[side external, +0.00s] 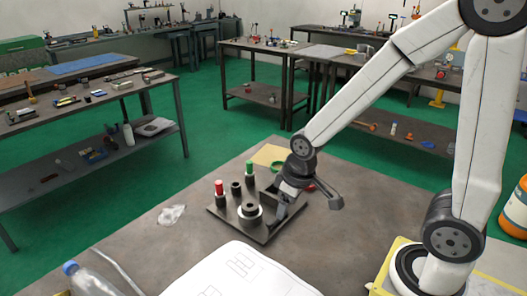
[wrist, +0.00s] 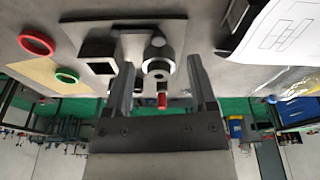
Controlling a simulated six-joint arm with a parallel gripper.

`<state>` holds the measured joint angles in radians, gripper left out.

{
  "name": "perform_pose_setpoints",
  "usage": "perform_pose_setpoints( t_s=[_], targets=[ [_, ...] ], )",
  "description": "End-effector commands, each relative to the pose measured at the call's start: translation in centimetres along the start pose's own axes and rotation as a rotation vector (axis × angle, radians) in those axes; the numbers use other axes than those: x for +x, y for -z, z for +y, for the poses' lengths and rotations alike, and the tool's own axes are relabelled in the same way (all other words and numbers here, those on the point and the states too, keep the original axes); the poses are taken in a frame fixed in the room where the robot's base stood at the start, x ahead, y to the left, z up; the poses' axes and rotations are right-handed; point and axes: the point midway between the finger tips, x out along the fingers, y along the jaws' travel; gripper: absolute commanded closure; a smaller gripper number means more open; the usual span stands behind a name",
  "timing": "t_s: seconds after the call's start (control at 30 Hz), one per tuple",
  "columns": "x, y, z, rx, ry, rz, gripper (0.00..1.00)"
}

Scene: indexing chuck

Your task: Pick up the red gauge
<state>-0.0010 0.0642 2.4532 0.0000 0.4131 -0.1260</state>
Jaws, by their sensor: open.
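A red-topped dark peg (side external: 219,187) stands upright at the left corner of a dark square plate (side external: 234,226). Its red end (wrist: 162,100) shows in the wrist view beyond a round grey part, between my fingers. A red ring (wrist: 36,40) lies flat on the table; I cannot tell which of the two is the red gauge. My gripper (side external: 280,215) is low over the plate's right side, beside the round chuck-like part (side external: 250,210). In the wrist view its fingers (wrist: 162,65) are apart, with no object visibly clamped. The exact fingertip height is unclear.
A green-topped peg (side external: 249,167) and a short black cylinder (side external: 236,188) stand on the plate. A green ring (wrist: 66,76) lies on a yellow sheet (wrist: 38,72). White paper (side external: 240,272), a bottle (side external: 88,280) and crumpled plastic (side external: 171,215) lie nearby. The table's left part is mostly clear.

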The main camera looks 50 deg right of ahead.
Motion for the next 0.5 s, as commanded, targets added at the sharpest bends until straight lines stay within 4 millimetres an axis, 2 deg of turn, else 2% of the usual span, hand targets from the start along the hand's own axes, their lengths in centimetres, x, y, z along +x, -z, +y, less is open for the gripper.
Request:
perform_pose_setpoints(
  t_s=[0.5],
  targets=[
    [0.9, 12.1, 1.3, -0.581, 0.041, -0.092, 0.27]
  ],
)
